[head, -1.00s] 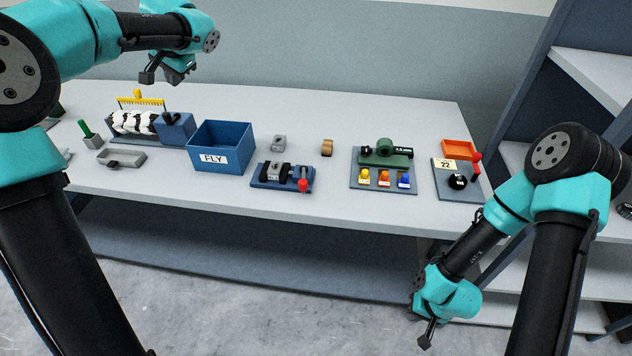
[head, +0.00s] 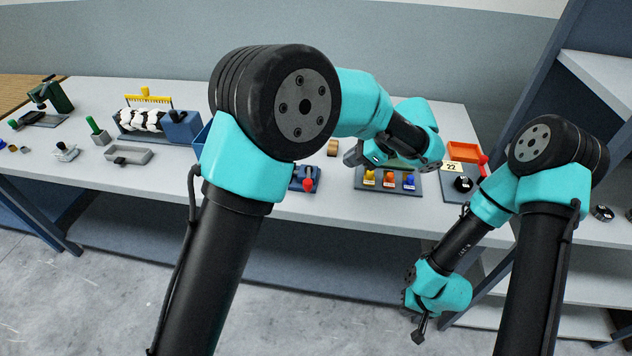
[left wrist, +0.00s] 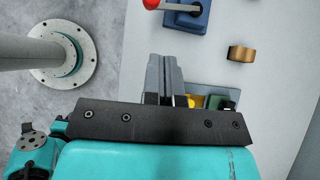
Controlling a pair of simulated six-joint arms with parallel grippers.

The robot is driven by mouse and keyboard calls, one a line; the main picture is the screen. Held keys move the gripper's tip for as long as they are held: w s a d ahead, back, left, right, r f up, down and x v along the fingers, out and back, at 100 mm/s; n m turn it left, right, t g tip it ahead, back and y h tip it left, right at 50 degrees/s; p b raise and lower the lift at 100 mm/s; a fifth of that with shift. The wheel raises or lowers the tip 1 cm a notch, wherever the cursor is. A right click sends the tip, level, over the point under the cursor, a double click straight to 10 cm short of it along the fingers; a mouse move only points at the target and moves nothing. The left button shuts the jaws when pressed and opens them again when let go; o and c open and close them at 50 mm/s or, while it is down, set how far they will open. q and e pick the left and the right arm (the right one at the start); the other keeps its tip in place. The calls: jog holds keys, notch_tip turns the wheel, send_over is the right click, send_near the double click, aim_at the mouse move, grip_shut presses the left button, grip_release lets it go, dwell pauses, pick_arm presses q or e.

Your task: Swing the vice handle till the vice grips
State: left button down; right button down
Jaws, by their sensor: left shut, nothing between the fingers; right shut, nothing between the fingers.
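The vice (head: 313,178) has a blue base and a handle with a red ball end (head: 308,186). In the head view my left arm hides most of it. In the left wrist view part of the vice (left wrist: 187,20) shows at the top edge, with the red ball (left wrist: 151,4) to its left, cut by the frame. My left gripper (head: 352,156) is shut and empty, above the table to the right of the vice. Its fingers (left wrist: 165,62) show in the left wrist view, apart from the vice. My right gripper (head: 418,336) is shut and empty, low in front of the table.
A brass-coloured block (head: 333,148) stands just behind my left gripper. A board with coloured knobs (head: 388,188) and a board with an orange tray (head: 463,151) lie to the right. A shelf stands at the right.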

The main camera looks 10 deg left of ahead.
pick_arm(q)
jog(key=shift+m+y, duration=0.4)
jog(key=shift+m, duration=0.4)
jog(key=s+d, duration=0.1)
jog(key=s+d+f, duration=0.1)
jog(key=s+d, duration=0.1)
jog(key=shift+d+f, duration=0.3)
jog(key=shift+w, duration=0.1)
jog(key=x, duration=1)
jog(key=shift+w+a, duration=0.1)
jog(key=shift+a, duration=0.05)
jog(key=shift+w+a, duration=0.2)
jog(key=shift+a, duration=1)
jog(key=shift+w+a, duration=0.15)
jog(key=shift+a, duration=0.5)
